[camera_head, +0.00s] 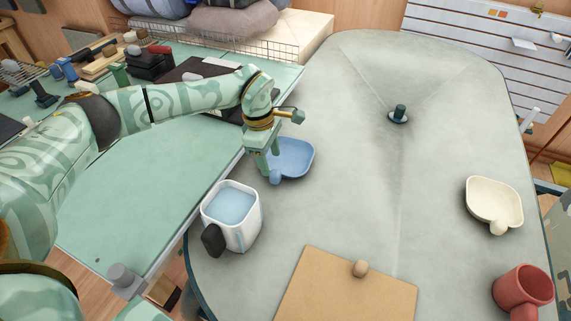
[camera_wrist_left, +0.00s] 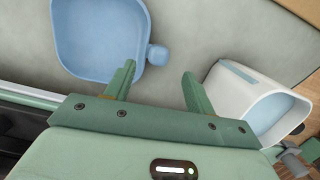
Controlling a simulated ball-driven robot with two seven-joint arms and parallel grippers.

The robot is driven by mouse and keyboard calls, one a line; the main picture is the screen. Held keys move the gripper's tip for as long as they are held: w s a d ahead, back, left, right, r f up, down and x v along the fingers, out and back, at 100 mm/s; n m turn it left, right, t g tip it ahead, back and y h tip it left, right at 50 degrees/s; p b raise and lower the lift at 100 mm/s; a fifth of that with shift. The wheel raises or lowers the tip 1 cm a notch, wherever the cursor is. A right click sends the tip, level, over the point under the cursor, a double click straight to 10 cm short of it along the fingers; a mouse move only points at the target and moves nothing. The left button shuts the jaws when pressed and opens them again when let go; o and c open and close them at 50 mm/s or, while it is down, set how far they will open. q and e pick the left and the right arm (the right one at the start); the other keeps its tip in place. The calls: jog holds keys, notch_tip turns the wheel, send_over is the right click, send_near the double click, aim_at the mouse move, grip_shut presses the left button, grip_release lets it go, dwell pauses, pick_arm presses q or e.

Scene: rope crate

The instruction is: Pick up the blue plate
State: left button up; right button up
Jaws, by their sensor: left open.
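The blue plate (camera_head: 293,156) is a shallow square dish with rounded corners and a round knob handle. It lies on the grey table near its left edge. My left gripper (camera_head: 268,162) points down at the plate's left side, close to the knob, and covers part of the plate. In the left wrist view, the plate (camera_wrist_left: 95,40) lies at the upper left. The open, empty fingers of my left gripper (camera_wrist_left: 158,78) point toward the knob, which shows just beyond and between their tips. Contact cannot be told. My right gripper is not in view.
A tan board (camera_head: 345,292) with a knob, a cream dish (camera_head: 494,203), a red mug (camera_head: 523,290) and a dark green knobbed piece (camera_head: 398,116) are on the grey table (camera_head: 345,205). Its middle is clear.

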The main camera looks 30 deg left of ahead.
aim_at(275, 172)
pick_arm(q)
jog(key=f, duration=0.1)
jog(key=f+b, duration=0.1)
jog(key=f, duration=0.1)
jog(key=d+f+b, duration=0.1)
jog(key=f, duration=0.1)
jog(key=shift+w+f, duration=0.1)
jog(key=shift+w, duration=0.15)
jog(key=shift+c, duration=0.6)
grip_shut()
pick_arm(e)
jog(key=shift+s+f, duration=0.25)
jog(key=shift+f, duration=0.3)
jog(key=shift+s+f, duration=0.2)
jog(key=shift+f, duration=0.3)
pick_arm(q)
jog(key=shift+r, duration=0.25)
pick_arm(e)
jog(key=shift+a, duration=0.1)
